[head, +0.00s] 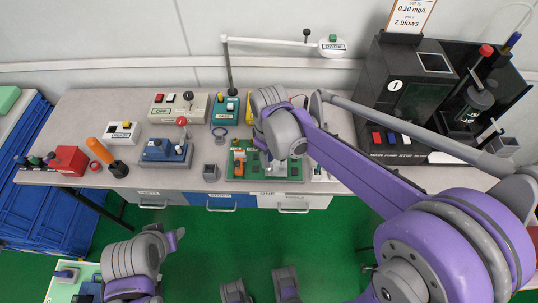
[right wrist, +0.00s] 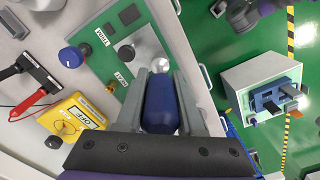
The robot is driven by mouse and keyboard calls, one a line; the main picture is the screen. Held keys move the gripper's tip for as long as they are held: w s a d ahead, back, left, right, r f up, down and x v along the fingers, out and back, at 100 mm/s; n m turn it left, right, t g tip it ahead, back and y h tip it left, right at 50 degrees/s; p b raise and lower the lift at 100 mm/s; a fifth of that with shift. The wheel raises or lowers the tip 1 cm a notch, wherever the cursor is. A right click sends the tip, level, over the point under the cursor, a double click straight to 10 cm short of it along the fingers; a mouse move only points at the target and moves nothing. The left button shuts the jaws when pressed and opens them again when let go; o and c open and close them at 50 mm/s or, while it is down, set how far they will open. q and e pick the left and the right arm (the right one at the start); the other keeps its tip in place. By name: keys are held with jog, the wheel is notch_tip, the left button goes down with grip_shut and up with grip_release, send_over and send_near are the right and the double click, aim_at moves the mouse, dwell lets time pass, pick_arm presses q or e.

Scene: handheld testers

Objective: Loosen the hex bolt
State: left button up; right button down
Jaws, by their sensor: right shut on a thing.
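My right gripper (right wrist: 161,86) is shut on a blue-handled tool (right wrist: 160,104) in the right wrist view. A shiny silver part (right wrist: 149,73) lies just past its far end. I cannot tell whether that is the tool's tip or the hex bolt.
In the wrist view, a yellow meter (right wrist: 66,124) and red and black probes lie beside the panel. In the head view, a red box (head: 70,160), an orange-handled tester (head: 114,166) and a blue joystick box (head: 163,152) stand left. A black machine (head: 405,88) stands right.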

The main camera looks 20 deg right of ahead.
jog(key=shift+f+b, duration=0.7)
jog(key=shift+f, duration=0.3)
dwell(0.3)
jog(key=n, duration=0.4)
jog(key=shift+n, duration=1)
jog(key=n, duration=0.3)
jog(key=shift+r+n, duration=0.1)
jog(key=shift+n, duration=1.4)
